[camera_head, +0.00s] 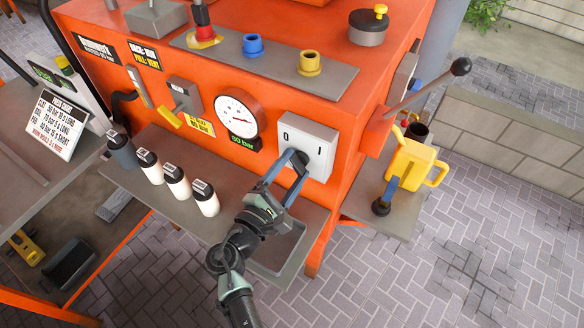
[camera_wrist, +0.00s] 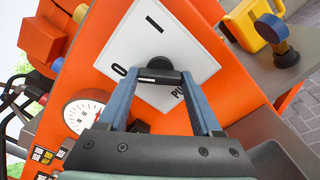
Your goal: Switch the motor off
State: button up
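The motor switch is a white square panel (camera_head: 318,139) on the front of the orange machine, marked 0 at left and I at right. It also shows tilted in the wrist view (camera_wrist: 185,45). Its dark knob (camera_wrist: 158,66) has a bar-shaped handle with a small pale mark. My gripper (camera_head: 297,168) is at the panel, its two blue fingers on either side of the handle. In the wrist view my gripper (camera_wrist: 160,80) has its fingertips set apart, with the bar spanning between them. I cannot tell whether they press on it. The mark the knob points to is unclear.
A pressure gauge (camera_head: 238,113) is left of the switch. Several white-and-black bottles (camera_head: 177,186) stand on the grey shelf. A lever with a black ball (camera_head: 430,88) sticks out at right, above a yellow watering can (camera_head: 412,160). The paved floor at right is clear.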

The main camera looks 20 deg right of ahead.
jog(key=o, duration=0.4)
jog(key=b+v, duration=0.2)
jog(key=v, duration=1.1)
